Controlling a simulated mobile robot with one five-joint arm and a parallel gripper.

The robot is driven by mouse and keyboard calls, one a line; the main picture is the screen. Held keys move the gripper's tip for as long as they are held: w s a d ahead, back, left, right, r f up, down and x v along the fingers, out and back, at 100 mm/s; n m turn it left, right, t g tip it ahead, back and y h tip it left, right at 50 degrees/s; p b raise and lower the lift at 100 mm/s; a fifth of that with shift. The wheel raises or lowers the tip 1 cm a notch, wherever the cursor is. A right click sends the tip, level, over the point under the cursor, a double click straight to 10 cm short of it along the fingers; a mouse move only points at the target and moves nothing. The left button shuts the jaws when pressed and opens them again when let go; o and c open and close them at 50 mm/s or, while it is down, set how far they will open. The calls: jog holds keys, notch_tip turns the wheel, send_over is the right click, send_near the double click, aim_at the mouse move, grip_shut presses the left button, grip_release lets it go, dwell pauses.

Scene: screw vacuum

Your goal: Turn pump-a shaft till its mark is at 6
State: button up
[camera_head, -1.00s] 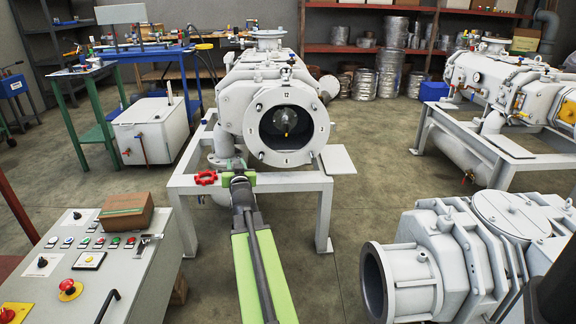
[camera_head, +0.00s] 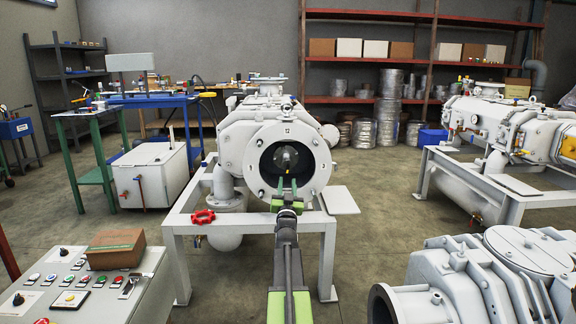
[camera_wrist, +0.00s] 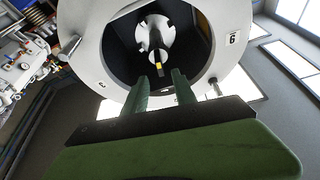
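Pump-a (camera_head: 262,122) is a grey pump with a round white flange marked like a clock face, 12 at the top. Its dark opening holds the shaft (camera_head: 287,157), which also shows in the wrist view (camera_wrist: 153,32). A yellow mark (camera_wrist: 157,65) lies on the shaft's side toward the bottom of the wrist picture. A numeral like a 6 (camera_wrist: 232,38) is on the flange at right there; the views look rolled differently. My gripper (camera_head: 287,184) is in front of the opening's lower part. It also shows in the wrist view (camera_wrist: 163,80), fingers apart and empty.
A red valve handle (camera_head: 203,216) sits on the pump's frame, left of my arm. A control panel (camera_head: 85,285) with a cardboard box (camera_head: 116,249) stands at lower left. Another grey pump (camera_head: 480,275) is at lower right. Open floor shows between them.

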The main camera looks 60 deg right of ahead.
aim_at(287, 170)
jog(key=p+x, duration=0.2)
jog(key=x, duration=0.6)
jog(key=shift+w+d+r, duration=0.1)
jog(key=shift+w+d, duration=0.1)
grip_shut()
